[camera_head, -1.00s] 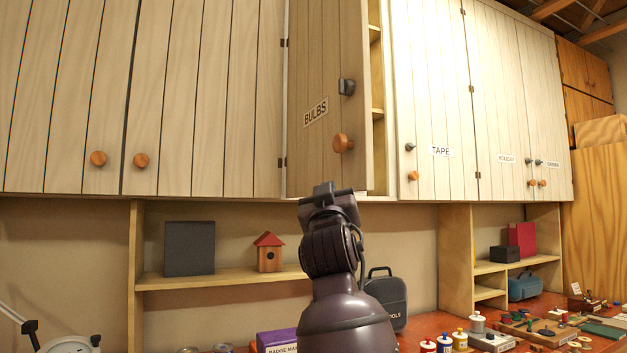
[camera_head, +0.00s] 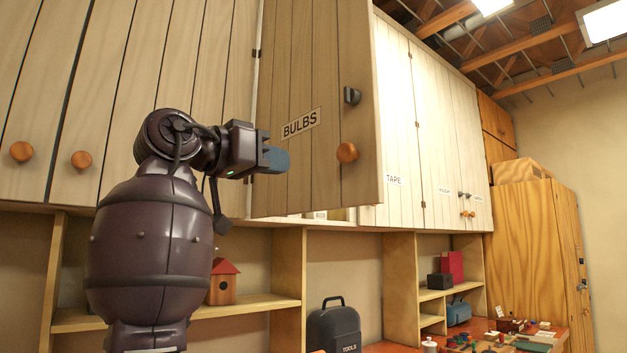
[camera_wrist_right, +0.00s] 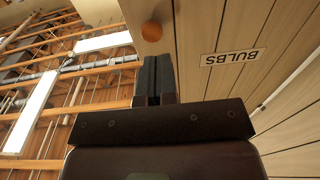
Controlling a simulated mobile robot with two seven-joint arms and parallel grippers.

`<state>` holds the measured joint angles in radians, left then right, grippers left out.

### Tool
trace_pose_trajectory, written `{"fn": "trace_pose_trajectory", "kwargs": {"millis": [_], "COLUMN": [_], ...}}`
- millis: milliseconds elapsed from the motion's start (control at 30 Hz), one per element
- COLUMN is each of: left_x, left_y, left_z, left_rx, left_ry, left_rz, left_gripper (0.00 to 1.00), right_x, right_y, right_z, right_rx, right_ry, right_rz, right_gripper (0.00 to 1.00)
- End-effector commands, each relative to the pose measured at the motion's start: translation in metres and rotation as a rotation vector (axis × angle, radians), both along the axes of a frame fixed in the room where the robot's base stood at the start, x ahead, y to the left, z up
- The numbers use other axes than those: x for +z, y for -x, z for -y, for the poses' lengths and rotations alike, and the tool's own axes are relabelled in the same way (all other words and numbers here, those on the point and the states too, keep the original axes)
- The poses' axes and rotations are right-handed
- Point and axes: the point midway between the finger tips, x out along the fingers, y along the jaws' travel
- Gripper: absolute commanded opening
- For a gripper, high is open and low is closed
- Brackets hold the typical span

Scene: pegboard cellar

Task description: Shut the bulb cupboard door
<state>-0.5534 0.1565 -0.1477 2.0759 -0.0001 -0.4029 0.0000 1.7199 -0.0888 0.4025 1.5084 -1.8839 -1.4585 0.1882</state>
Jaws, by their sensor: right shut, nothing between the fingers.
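The bulb cupboard door (camera_head: 310,165) is pale planked wood with a BULBS label (camera_head: 300,123), a round wooden knob (camera_head: 347,152) and a dark catch (camera_head: 352,96). It hinges on its left side and stands open, its outer face toward me. My right gripper (camera_head: 276,159) is shut and empty, in front of the door's lower left part, below the label. In the right wrist view its closed fingers (camera_wrist_right: 152,80) point along the door face, with the knob (camera_wrist_right: 152,31) beyond the tips; contact cannot be told. The cupboard inside is mostly hidden. My left gripper is not in view.
Shut cupboards stand either side, including the TAPE door (camera_head: 400,130) at right. Below are shelves with a birdhouse (camera_head: 223,283) and a toolbox (camera_head: 334,328). A bench with small items is at lower right.

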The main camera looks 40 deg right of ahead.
Motion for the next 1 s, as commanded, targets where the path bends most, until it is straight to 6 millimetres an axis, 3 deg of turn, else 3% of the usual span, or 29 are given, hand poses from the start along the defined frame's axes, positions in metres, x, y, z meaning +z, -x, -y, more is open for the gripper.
{"fn": "trace_pose_trajectory", "kwargs": {"millis": [267,800,1000], "left_x": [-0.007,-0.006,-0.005], "left_y": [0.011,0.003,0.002], "left_z": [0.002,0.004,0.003], "left_rx": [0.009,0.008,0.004], "left_ry": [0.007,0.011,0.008], "left_rz": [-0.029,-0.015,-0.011], "left_gripper": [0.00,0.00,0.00], "right_x": [-0.007,-0.006,-0.006], "right_y": [0.005,-0.003,-0.006], "right_z": [0.011,0.102,0.127], "right_rx": [-0.029,-0.028,-0.026], "right_ry": [-0.048,-0.047,-0.046], "right_rz": [0.018,0.017,0.017], "right_gripper": [0.00,0.00,0.00]}}
